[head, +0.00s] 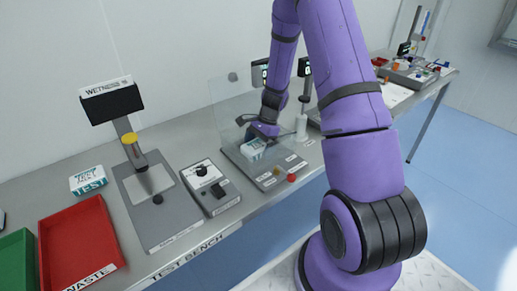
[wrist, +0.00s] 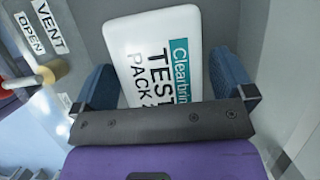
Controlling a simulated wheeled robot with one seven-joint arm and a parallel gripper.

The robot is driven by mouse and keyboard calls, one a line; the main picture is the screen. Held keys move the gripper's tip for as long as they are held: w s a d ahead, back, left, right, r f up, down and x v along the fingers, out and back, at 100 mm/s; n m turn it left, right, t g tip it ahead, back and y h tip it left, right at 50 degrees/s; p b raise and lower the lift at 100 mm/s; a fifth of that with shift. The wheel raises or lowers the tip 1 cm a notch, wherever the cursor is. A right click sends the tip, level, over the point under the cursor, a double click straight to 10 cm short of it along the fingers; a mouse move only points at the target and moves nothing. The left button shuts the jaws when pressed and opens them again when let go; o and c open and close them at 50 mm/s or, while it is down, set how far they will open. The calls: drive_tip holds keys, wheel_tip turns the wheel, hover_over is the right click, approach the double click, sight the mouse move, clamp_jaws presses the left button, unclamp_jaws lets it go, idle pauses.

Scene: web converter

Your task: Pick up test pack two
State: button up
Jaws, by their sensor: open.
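Test pack two (wrist: 160,50), a white pack with a teal band and "TEST PACK 2" print, lies between the two blue fingers of my gripper (wrist: 166,80) in the wrist view. My gripper is open, one finger on each side of the pack. Whether the fingers touch it, I cannot tell. In the head view, the pack (head: 252,149) lies on a grey station plate behind a clear shield, with my gripper (head: 262,138) just over it. The pack's lower part is hidden by the gripper bar in the wrist view.
A clear shield (head: 228,112) stands beside my gripper. VENT and OPEN labels and a yellow-ended knob (wrist: 48,74) sit left of the pack. Another test pack (head: 88,181), a wet tester (head: 160,205) and a red waste tray (head: 75,245) stand on the bench further left.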

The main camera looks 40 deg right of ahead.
drive_tip(key=shift+f, duration=0.1)
drive_tip(key=c, duration=0.9)
